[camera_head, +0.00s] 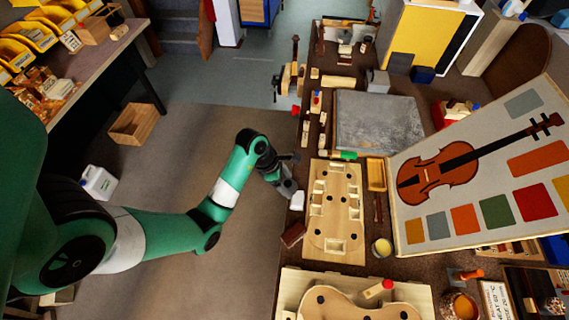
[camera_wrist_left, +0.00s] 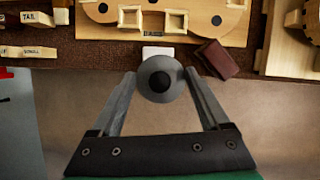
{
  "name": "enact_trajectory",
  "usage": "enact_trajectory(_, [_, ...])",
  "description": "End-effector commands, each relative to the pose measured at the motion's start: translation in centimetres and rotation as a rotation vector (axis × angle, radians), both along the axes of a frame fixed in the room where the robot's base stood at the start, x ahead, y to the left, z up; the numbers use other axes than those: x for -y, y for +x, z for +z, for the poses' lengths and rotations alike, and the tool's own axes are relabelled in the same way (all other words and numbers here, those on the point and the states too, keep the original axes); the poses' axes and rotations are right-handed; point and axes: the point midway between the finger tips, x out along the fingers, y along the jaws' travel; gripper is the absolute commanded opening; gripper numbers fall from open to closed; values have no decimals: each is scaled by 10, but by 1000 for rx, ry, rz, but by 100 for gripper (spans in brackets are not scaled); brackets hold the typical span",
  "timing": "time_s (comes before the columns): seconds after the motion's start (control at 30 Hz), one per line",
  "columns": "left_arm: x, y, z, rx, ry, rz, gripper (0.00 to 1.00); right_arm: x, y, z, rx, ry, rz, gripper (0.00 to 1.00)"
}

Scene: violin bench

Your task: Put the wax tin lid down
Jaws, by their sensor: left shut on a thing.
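The wax tin lid (camera_wrist_left: 146,80) is a round grey disc with a dark knob in its middle. My left gripper (camera_wrist_left: 160,84) is shut on it, with one finger on each side of the disc. In the head view my left gripper (camera_head: 288,188) is at the bench's left edge, beside the wooden violin form. I cannot clearly make out the lid there. A round open tin with pale yellow contents (camera_head: 382,247) stands on the bench, right of the form. My right gripper is not in view.
A white block (camera_head: 298,201) and a dark red block (camera_head: 293,235) lie near the bench edge, close to my left gripper. The violin form (camera_head: 335,240) lies right of them. A large violin chart (camera_head: 480,165) leans on the right.

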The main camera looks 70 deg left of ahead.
Motion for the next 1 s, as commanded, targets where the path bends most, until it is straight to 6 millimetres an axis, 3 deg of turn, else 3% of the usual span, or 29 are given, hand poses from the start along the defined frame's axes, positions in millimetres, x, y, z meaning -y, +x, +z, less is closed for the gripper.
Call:
enact_trajectory(0.17, [-7,6,-6,0,0,-1,26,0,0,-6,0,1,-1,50])
enact_trajectory(0.47, [-68,55,-45,1,1,-1,26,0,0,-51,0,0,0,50])
enact_trajectory(0.63, [-93,76,-81,1,1,0,26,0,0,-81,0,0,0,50])
enact_trajectory(0.77, [-103,84,-94,2,2,-1,26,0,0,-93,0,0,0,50])
enact_trajectory(1.0, [-108,88,-98,1,1,-1,26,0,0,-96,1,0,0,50])
